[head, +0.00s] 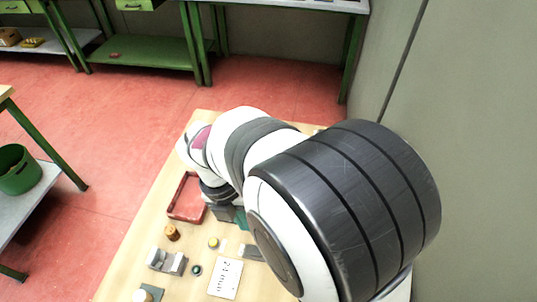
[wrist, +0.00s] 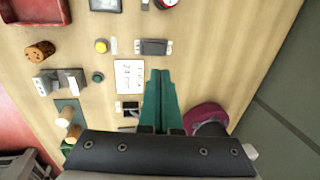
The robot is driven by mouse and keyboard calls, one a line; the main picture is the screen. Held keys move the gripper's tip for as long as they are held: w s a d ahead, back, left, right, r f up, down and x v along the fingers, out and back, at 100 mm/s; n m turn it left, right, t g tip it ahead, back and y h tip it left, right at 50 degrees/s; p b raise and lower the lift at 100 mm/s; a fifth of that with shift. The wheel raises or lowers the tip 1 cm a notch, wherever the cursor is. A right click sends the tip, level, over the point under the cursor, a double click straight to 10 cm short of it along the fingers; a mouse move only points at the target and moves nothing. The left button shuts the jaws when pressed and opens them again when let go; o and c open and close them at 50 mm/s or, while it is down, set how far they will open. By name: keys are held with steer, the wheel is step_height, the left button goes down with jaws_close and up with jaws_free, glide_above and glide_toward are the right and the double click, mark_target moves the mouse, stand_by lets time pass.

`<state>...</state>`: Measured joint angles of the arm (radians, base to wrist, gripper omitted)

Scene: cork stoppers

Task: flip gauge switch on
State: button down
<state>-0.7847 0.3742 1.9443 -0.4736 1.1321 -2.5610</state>
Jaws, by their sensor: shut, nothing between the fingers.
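My gripper (wrist: 160,74) is shut and empty, its teal fingers together, pointing down over the table just right of the handwritten card (wrist: 129,77). Its teal fingers also show in the head view (head: 240,218), partly behind my arm. A dark grey switch-like unit (wrist: 153,47) with pale end plates lies beyond the fingertips in the wrist view. A dark unit with white plates (wrist: 127,108) lies below the card, partly hidden by the gripper. I cannot tell for certain which is the gauge switch, or its on/off position.
A yellow button (wrist: 101,45), a green knob (wrist: 97,76), a grey metal block fixture (wrist: 70,82) and a cork stopper (wrist: 40,51) lie left of the card. A red tray (head: 172,207) stands near the table's left edge. Pale corks (wrist: 65,117) stand at the lower left.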

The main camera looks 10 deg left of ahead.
mark_target(254, 250)
steer(key=f, duration=0.4)
steer(key=d+f, duration=0.1)
steer(key=f, duration=0.3)
steer(key=d+f, duration=0.1)
steer(key=f, duration=0.3)
steer(key=shift+d, duration=0.15)
steer(key=shift+d+f, duration=0.2)
steer(key=shift+f, duration=0.05)
steer(key=shift+a, duration=0.85)
step_height(254, 250, up, 14)
steer(key=a, duration=0.2)
steer(key=shift+a, duration=0.35)
